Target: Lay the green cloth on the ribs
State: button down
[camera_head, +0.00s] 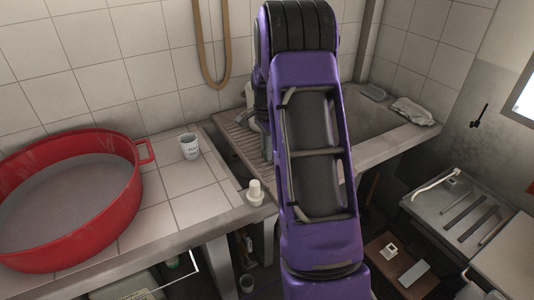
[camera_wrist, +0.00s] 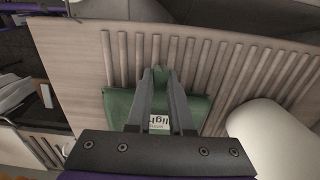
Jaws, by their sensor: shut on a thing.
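The green cloth (camera_wrist: 196,108) shows in the wrist view, folded into a small pad with a white printed label. My gripper (camera_wrist: 160,74) is shut on it, with the fingers lying across its middle. The pale ribs (camera_wrist: 122,50) of the washtub's sloping board run beyond and beside the cloth. I cannot tell whether the cloth touches them or is just above. In the head view the ribs (camera_head: 232,138) show left of my purple arm. The arm hides the cloth and most of my gripper there.
A smooth white rounded shape (camera_wrist: 275,140) stands close right of the cloth. A grey rag (camera_head: 412,111) lies on the tub's right rim.

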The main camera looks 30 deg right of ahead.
jog(key=shift+f, duration=0.35)
jog(key=shift+f, duration=0.2)
jog(key=c, duration=0.8)
grip_release()
notch_tip(320, 180, up, 12)
jog(key=shift+r+p, duration=0.2)
jog(key=shift+p, duration=0.75)
jog(key=shift+w, duration=0.1)
